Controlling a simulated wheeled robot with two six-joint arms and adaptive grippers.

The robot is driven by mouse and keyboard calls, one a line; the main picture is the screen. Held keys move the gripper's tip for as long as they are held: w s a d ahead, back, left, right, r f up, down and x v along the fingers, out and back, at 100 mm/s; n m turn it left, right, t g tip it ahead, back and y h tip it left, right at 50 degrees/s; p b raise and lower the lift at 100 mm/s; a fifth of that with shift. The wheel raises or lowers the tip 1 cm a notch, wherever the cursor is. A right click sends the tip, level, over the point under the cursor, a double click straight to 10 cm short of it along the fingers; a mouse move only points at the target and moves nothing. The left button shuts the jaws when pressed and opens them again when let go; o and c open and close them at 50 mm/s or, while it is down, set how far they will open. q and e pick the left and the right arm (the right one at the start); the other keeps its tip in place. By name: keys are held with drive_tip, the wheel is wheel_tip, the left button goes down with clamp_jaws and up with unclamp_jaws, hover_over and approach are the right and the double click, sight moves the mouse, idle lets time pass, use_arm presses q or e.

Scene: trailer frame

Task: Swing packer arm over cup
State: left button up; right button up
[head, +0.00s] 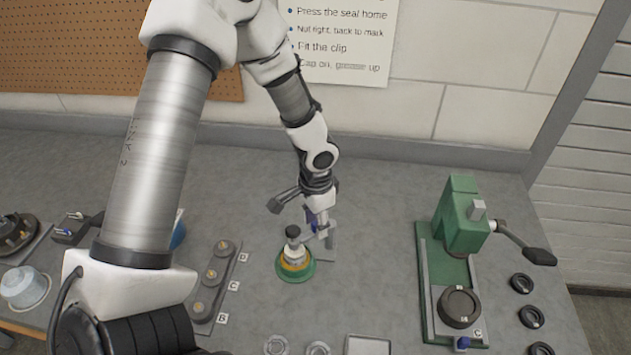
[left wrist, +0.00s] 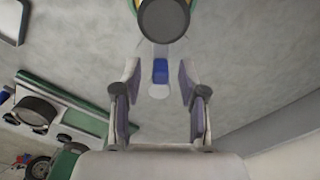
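The bearing packer stands mid-bench in the head view, with a round green cup (head: 296,270) showing yellow inside. Its pale arm (head: 312,234) reaches from a post at the right to above the cup, with a black knob (head: 292,231) over the middle. In the left wrist view the knob (left wrist: 164,20) is at the top, and a blue part (left wrist: 160,72) of the packer lies below it. My left gripper (head: 319,222) is at the post side. Its fingers (left wrist: 159,80) are apart either side of the blue part, with visible gaps. My right gripper is out of view.
A shallow tray (head: 368,346) is at the front. Bare bench lies between packer and press.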

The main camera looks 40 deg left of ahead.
use_arm(q)
drive_tip(key=shift+r, duration=0.1)
wheel_tip(320, 180, up, 12)
idle(0.4)
idle(0.3)
